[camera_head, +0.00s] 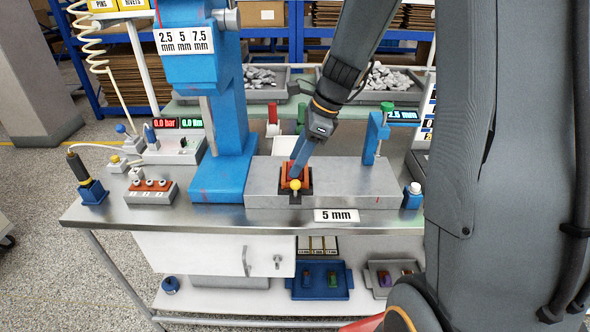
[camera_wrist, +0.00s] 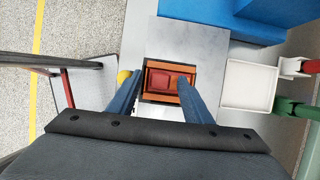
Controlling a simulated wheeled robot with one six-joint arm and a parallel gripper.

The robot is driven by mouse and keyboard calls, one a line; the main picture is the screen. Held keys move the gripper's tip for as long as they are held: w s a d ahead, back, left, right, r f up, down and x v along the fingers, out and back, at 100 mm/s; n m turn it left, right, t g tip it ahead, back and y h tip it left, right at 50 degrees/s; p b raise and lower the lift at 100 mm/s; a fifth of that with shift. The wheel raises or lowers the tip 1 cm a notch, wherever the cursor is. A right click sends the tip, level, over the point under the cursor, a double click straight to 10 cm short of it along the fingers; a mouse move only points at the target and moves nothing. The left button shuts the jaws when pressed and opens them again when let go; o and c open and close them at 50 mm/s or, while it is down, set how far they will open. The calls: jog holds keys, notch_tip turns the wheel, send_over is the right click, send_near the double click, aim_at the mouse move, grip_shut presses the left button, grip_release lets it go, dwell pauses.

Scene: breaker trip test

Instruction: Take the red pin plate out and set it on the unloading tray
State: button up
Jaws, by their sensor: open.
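The red pin plate (camera_wrist: 167,88) lies inside an orange-rimmed nest (camera_wrist: 158,66) on the grey block, seen in the wrist view. In the head view the nest (camera_head: 305,184) is partly covered by my fingers. My gripper (camera_head: 297,172) points down over it. In the wrist view my gripper's blue fingers (camera_wrist: 160,80) are apart, one toward each side of the nest, with the red plate visible between them. I cannot tell whether they touch it. A shallow white tray (camera_wrist: 250,87) stands beside the block; no label shows on it. It is partly hidden in the head view (camera_head: 285,145).
A yellow ball knob (camera_head: 295,184) stands at the nest's front edge. The blue press column (camera_head: 229,130) rises close on the left. A blue bracket (camera_head: 374,135) with a green knob stands on the right. The grey block (camera_head: 355,180) is bare right of the nest.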

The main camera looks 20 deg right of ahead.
grip_shut()
